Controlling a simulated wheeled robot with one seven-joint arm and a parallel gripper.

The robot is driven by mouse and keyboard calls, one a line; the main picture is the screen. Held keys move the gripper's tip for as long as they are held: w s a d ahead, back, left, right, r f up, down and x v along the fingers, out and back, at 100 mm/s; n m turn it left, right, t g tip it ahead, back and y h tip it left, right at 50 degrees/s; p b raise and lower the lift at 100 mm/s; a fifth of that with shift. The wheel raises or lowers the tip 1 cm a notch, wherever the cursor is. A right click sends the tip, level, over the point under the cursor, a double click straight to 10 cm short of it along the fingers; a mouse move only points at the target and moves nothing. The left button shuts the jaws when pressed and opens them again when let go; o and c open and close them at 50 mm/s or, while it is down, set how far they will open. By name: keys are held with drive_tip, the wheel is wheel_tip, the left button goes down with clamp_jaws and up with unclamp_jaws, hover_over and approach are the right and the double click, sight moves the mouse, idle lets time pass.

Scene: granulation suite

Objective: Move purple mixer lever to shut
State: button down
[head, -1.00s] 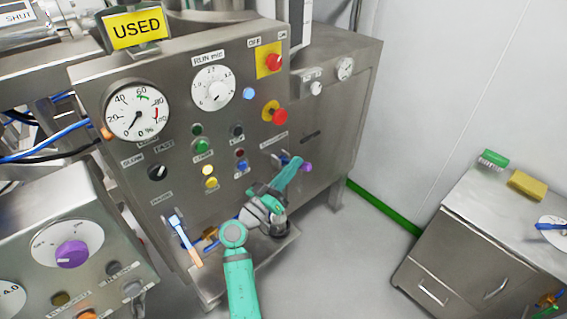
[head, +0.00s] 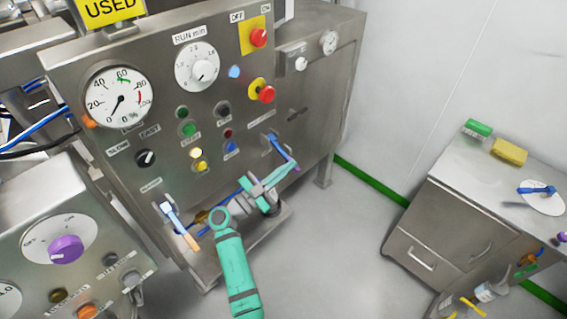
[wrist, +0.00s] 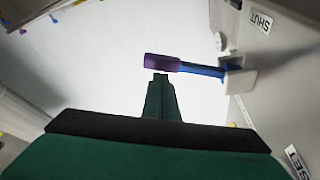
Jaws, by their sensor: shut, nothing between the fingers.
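The purple mixer lever has a blue shaft (head: 283,150) and a purple grip (head: 296,168). In the head view it slants down and right from its mount on the steel panel. In the wrist view the purple grip (wrist: 163,61) points left from the blue shaft, which joins a pale mount (wrist: 236,76) at right. A SHUT label (wrist: 261,22) is on the panel beyond the mount. My gripper (wrist: 160,77) is shut and empty, its tips just below the grip in the wrist view; contact is unclear. My gripper also shows below the lever in the head view (head: 282,177).
Red stop buttons (head: 263,92) and coloured push buttons stand out from the panel. An orange-tipped blue lever (head: 180,226) is left of my arm. A steel cabinet (head: 480,200) stands at right, with clear floor between.

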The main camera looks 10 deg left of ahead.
drive_tip(key=shift+w+a+f, duration=0.1)
drive_tip(key=shift+a+f, duration=0.1)
drive_tip(key=shift+f, duration=0.55)
drive_tip(key=v, duration=1)
drive_tip(key=shift+s+a, duration=0.3)
idle(0.5)
